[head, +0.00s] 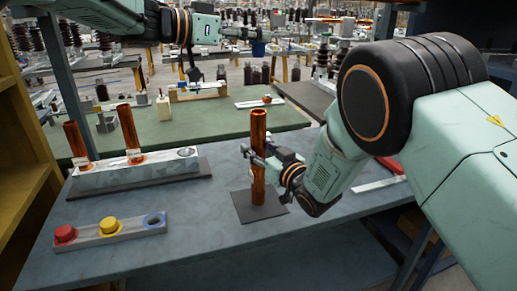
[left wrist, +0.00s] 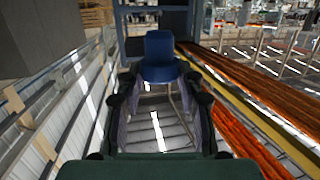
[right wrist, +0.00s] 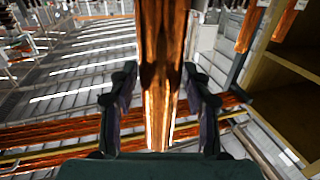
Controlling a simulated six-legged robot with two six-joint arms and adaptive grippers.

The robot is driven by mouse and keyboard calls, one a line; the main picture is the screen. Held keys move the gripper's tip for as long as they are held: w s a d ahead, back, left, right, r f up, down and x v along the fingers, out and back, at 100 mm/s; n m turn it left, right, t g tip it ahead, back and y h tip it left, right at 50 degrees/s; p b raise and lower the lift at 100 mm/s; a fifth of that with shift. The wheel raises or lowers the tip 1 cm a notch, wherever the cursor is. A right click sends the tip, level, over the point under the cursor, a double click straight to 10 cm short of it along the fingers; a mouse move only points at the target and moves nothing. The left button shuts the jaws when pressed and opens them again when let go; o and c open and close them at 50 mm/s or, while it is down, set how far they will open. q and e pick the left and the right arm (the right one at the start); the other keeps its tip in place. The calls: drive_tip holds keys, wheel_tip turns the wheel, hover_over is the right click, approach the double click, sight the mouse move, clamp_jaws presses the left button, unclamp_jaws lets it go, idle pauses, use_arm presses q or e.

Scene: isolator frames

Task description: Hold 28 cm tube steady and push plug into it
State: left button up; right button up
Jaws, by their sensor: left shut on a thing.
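A copper-coloured tube (head: 259,128) stands upright on a small dark square pad (head: 244,211) on the grey bench. My right gripper (head: 257,165) has its fingers around the tube at mid-height. In the right wrist view the tube (right wrist: 162,60) runs between the two fingers (right wrist: 161,85); whether both press on it is unclear. A blue plug (head: 258,47) is up in the air, above and behind the tube's top in the head view. My left gripper (head: 240,33) is shut on it. In the left wrist view the plug (left wrist: 160,58) is between the fingertips.
A grey plug holder (head: 110,236) carries a red plug (head: 65,233) and a yellow plug (head: 109,225); its blue-ringed spot (head: 154,221) is empty. A tube rack (head: 150,174) holds two shorter-looking copper tubes, with one empty place. A green table (head: 200,127) lies behind.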

use_arm(q)
drive_tip(key=shift+s+a, duration=0.1)
use_arm(e)
drive_tip(key=shift+s, duration=0.1)
drive_tip(key=shift+c, duration=1.4)
drive_tip(key=shift+d, duration=0.1)
drive_tip(key=c, duration=0.5)
clamp_jaws()
use_arm(q)
drive_tip(key=shift+t, duration=0.3)
wheel_tip(320, 180, down, 6)
drive_tip(key=shift+r, duration=0.2)
